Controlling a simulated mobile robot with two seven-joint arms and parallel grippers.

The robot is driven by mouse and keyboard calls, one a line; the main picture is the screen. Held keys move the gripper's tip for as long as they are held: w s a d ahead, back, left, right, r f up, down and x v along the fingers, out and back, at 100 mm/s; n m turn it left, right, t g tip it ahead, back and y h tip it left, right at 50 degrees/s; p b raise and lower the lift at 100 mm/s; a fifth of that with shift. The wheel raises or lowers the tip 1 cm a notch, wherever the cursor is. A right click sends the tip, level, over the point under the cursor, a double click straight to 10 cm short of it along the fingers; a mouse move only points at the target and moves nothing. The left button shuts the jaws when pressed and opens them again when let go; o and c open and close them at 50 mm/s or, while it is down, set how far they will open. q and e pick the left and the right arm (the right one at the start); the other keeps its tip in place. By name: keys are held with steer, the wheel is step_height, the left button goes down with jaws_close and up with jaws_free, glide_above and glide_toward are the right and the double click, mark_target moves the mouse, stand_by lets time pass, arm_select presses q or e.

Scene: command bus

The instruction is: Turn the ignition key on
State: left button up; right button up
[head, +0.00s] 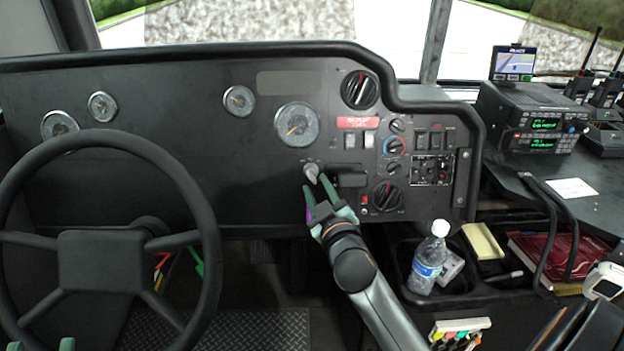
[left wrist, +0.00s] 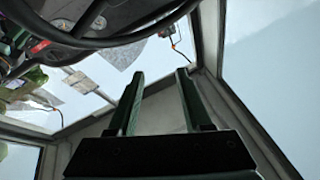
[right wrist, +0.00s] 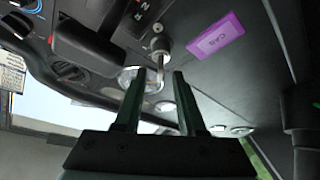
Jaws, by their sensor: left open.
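The silver ignition key (head: 311,172) is in the dash right of the steering wheel. In the right wrist view it is a silver shaft (right wrist: 159,68) on a round base. My right gripper (head: 320,192) is at the dash just below the key, its green fingers apart. In the right wrist view the key's end appears between the fingertips (right wrist: 157,76); I cannot tell whether they touch it. A purple lettered tag (right wrist: 216,34) is beside the key. My left gripper (head: 40,345) is at the bottom left, below the steering wheel rim, open and empty in its wrist view (left wrist: 158,77).
The steering wheel (head: 100,262) fills the left side. Dash switches and knobs (head: 388,195) are right of the key. A water bottle (head: 428,258) stands in a console tray lower right. Radios (head: 535,122) are on the right shelf.

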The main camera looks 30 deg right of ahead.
mark_target(314, 183)
arm_select(q)
steer(key=shift+s+d+r+m+t+h, duration=0.1)
steer(key=shift+s+r+m+t+h, duration=0.2)
steer(key=shift+r, duration=0.3)
steer(key=shift+s+r+m+t+h, duration=0.1)
steer(key=shift+s+r+m+h, duration=0.2)
steer(key=shift+r, duration=0.3)
steer(key=shift+s+d+r+m+t+h, duration=0.1)
steer(key=shift+s+r+m+t+h, duration=0.15)
steer(key=shift+r+h, duration=0.25)
arm_select(e)
steer(key=shift+x, duration=2.25)
arm_select(q)
steer(key=shift+r, duration=0.1)
arm_select(e)
jaws_close()
steer(key=shift+a+f, duration=0.1)
